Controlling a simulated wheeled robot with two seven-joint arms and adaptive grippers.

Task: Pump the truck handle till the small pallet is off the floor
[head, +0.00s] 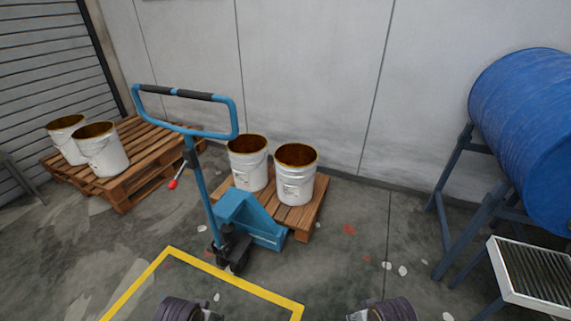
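A blue pallet truck (246,219) stands in the middle of the head view, its body up against the near side of the small wooden pallet (311,211). Its forks are hidden under the pallet. The truck's handle (202,193) rises nearly upright, leaning left, to a loop with black grips (192,95). A lever with a red tip (173,184) sticks out from the shaft. Whether the pallet touches the floor cannot be told. My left gripper (211,316) and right gripper (357,315) show only partly at the bottom edge, well away from the handle; their fingers are mostly cut off.
Two white buckets (295,182) (249,171) stand on the small pallet. A larger pallet (128,196) with two buckets (104,154) (66,142) is at left. A blue drum (520,120) on a stand and a grated tray (494,246) are at right. A yellow floor line (232,283) lies in front.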

